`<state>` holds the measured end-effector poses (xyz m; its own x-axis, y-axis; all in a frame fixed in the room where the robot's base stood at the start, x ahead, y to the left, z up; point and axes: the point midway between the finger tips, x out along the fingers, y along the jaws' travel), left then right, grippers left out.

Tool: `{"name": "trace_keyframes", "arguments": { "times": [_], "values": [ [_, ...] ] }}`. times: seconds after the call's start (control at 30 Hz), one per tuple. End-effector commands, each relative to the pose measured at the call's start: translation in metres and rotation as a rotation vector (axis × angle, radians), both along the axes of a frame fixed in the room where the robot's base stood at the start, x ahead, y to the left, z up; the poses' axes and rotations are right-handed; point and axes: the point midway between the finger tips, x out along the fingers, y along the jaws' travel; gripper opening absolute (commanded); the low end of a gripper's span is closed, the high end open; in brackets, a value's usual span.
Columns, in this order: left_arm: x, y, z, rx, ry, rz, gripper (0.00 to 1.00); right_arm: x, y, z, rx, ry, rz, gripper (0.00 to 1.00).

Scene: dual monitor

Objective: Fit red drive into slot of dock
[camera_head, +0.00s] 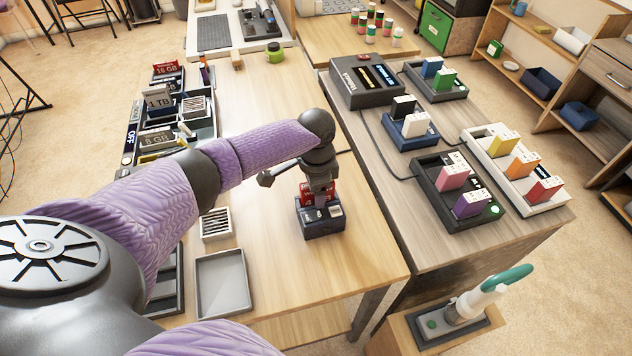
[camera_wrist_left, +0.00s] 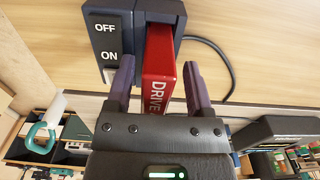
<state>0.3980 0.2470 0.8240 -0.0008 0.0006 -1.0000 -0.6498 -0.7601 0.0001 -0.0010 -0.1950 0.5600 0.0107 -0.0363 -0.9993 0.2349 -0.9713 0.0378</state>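The red drive (camera_wrist_left: 160,62) carries white "DRIVE" lettering and sits with its far end at the dark dock (camera_wrist_left: 132,45). How deep it is in the slot I cannot tell. The dock has an OFF/ON switch (camera_wrist_left: 107,40) beside the drive. In the head view the dock (camera_head: 322,224) stands on the wooden table, with a bit of the red drive (camera_head: 306,190) above it. My left gripper (camera_wrist_left: 159,92) is open, one finger on each side of the drive, with narrow gaps showing. In the head view the left gripper (camera_head: 320,190) hides much of the drive. My right gripper is out of view.
A grey tray (camera_head: 222,284) and a small vented box (camera_head: 215,224) lie left of the dock. Racks of drives (camera_head: 160,105) line the left edge. On the right table stand docks with coloured drives (camera_head: 472,205). A cable (camera_wrist_left: 218,60) runs from the dock.

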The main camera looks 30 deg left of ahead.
Motion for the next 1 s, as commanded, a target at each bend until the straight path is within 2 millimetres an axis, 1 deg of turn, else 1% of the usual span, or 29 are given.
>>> {"name": "trace_keyframes", "arguments": {
  "times": [0.13,0.17,0.27,0.3,0.4,0.5,0.57,0.7,1.0],
  "values": [
    [0.0,-0.001,0.0,-0.001,0.002,-0.001,0.7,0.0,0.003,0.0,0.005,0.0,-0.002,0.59],
    [0.0,-0.001,0.003,-0.001,0.001,-0.001,0.7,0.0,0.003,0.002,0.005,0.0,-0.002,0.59],
    [0.0,0.0,0.028,-0.001,-0.003,-0.001,0.7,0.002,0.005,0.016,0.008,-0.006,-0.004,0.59],
    [0.001,0.0,0.04,-0.001,-0.004,-0.001,0.7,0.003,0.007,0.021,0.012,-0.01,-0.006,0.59],
    [0.001,0.0,0.067,-0.001,-0.004,-0.001,0.7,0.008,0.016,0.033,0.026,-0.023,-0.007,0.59],
    [0.001,0.0,0.087,-0.001,-0.003,0.0,0.7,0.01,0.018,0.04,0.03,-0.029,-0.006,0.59],
    [0.001,0.0,0.094,-0.001,-0.002,0.0,0.7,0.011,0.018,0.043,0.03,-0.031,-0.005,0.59],
    [0.0,0.0,0.1,-0.001,0.001,0.0,0.7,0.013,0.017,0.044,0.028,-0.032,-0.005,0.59],
    [0.0,0.0,0.099,0.0,0.001,0.0,0.7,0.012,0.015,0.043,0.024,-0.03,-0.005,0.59]
  ]
}}
